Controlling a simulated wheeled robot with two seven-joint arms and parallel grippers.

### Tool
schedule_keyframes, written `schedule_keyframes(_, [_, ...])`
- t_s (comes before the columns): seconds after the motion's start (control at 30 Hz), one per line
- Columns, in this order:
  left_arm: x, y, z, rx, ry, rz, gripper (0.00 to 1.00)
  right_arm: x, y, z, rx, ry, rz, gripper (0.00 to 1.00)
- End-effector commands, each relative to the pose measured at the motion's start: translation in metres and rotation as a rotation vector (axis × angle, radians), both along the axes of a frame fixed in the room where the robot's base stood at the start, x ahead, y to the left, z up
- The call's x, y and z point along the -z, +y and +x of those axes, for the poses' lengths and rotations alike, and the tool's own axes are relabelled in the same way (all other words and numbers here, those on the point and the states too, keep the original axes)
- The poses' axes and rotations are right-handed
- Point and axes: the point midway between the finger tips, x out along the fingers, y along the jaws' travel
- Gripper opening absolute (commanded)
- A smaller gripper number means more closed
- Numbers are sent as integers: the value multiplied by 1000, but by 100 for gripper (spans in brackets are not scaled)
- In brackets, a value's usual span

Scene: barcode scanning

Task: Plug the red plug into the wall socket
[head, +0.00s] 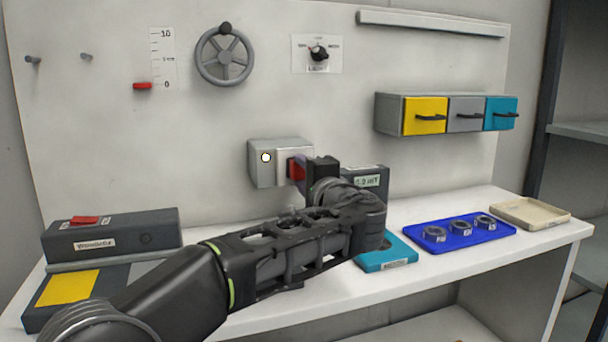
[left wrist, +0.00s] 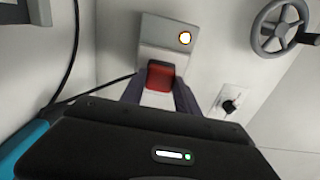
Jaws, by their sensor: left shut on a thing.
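The wall socket (head: 262,170) is a grey box on the back panel with a lit round lamp on its face. It also shows at the top of the left wrist view (left wrist: 155,32). The red plug (head: 295,170) is at the right side of the box, against or very close to its light plate; how deep it sits is hidden. My left gripper (head: 307,172) is shut on the red plug, which shows between the fingers in the left wrist view (left wrist: 160,74). My right gripper is in neither view.
On the bench are a grey device (head: 110,232) at left, a teal block (head: 390,256), a blue tray (head: 460,246) with metal rings and a beige tray (head: 530,214). Drawers (head: 423,116), a handwheel (head: 224,56) and a knob (head: 318,54) are on the panel. A black cable (left wrist: 73,55) hangs nearby.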

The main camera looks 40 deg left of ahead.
Motion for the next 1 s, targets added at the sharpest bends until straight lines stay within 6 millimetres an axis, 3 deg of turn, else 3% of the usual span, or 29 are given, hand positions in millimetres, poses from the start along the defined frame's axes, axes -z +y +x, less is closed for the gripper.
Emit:
schedule_keyframes(0.17, [0, 3, 2, 0, 0, 0, 2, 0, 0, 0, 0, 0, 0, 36])
schedule_keyframes(0.2, [0, 3, 2, 1, 0, 0, 41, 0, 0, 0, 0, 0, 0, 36])
schedule_keyframes(0.47, [0, 3, 2, 1, 0, 0, 62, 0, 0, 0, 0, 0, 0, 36])
schedule_keyframes(0.8, [0, 2, 2, 1, 1, 0, 63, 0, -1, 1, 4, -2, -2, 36])
schedule_keyframes(1.0, [0, -15, -9, 3, 0, 0, 63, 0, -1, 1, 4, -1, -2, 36])
